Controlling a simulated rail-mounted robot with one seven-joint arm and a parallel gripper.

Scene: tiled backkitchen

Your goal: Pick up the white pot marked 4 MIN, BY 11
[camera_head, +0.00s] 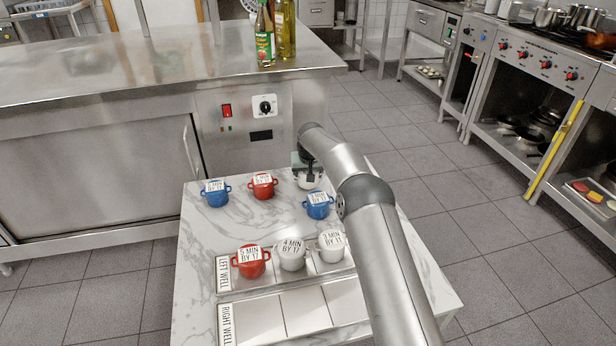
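A white pot (309,183) stands at the back of the marble-topped table, mostly hidden behind and under my gripper (307,172); its label cannot be read. My gripper points down right over this pot. I cannot tell whether its fingers are open or shut, or touch the pot. Another white pot (292,262) in the LEFT WELL tray reads 4 MIN, BY 17. A third white pot (331,252) to its right has a label that is hard to read, perhaps BY 11 or BY 17.
A blue pot (216,199) and a red pot (263,192) stand left of my gripper; another blue pot (318,212) stands close in front. A red pot (250,268) marked 5 MIN, BY 17 is in the LEFT WELL. The RIGHT WELL tray (262,318) is empty where visible.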

